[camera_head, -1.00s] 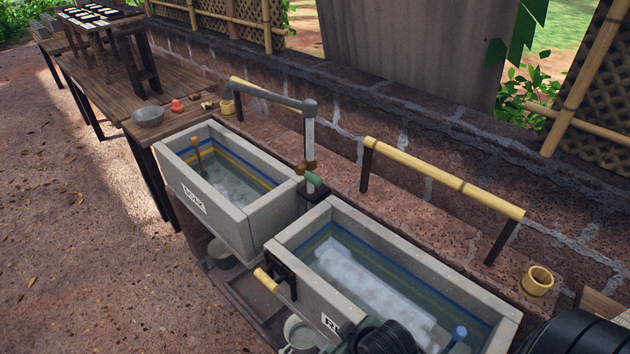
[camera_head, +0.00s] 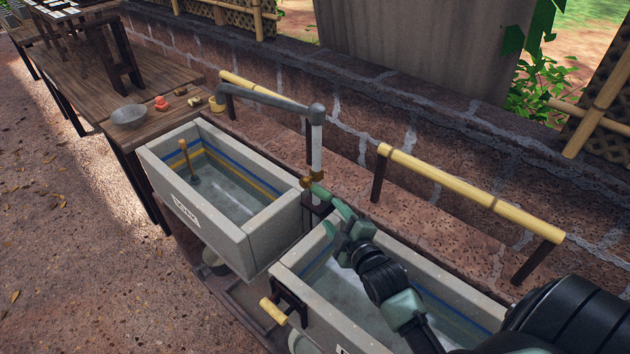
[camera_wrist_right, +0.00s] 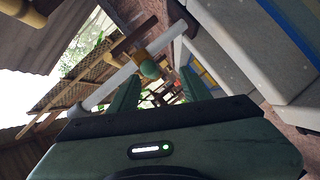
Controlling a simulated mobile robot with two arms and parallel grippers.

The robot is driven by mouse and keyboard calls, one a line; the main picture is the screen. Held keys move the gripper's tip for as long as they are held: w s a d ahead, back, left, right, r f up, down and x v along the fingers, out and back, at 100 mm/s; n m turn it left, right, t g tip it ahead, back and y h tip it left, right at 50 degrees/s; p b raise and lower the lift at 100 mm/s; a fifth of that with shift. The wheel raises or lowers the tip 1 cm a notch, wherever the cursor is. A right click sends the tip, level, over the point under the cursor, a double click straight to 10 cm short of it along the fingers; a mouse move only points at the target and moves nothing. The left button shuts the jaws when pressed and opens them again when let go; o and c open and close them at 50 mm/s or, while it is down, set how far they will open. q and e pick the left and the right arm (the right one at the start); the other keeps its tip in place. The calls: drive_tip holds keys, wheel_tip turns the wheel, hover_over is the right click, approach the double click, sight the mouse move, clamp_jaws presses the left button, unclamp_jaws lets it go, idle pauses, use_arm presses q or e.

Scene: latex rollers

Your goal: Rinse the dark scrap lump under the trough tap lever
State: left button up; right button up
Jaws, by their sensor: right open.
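The tap is a pale upright pipe with a grey spout (camera_head: 262,97) bent over the left trough (camera_head: 262,225). Its green-gripped lever (camera_head: 319,191) sits at a brass fitting low on the pipe. My right gripper (camera_head: 336,216) is open beside the lever, above the near end of the right trough. In the right wrist view the lever's round green end (camera_wrist_right: 150,69) shows between the open fingers (camera_wrist_right: 160,92); contact cannot be told. I cannot make out the dark scrap lump for certain. My left gripper is not in view.
A wooden table (camera_head: 150,75) behind the left trough holds a metal bowl (camera_head: 129,116), a red lump (camera_head: 161,103) and small pieces. A bamboo rail (camera_head: 465,190) runs along the brick ledge right of the tap. A yellow-handled fitting (camera_head: 273,311) juts from the right trough's front.

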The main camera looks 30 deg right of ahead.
sight(327, 198)
drive_tip(key=shift+w+d+r+t, duration=0.15)
drive_tip(key=shift+w+d, duration=0.1)
drive_tip(key=shift+w, duration=0.35)
drive_tip(key=shift+w+d+r+t, duration=0.15)
drive_tip(key=shift+w+d, duration=0.1)
drive_tip(key=shift+w, duration=0.35)
drive_tip(key=shift+w+r, duration=0.1)
drive_tip(key=shift+w, duration=0.25)
drive_tip(key=shift+p+x, duration=0.45)
drive_tip(key=shift+x, duration=0.55)
drive_tip(key=x, duration=0.2)
drive_tip(key=shift+w+d, duration=0.1)
drive_tip(key=shift+w, duration=0.45)
clamp_jaws()
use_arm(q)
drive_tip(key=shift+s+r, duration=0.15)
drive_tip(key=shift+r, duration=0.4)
use_arm(e)
drive_tip(key=shift+f, duration=0.25)
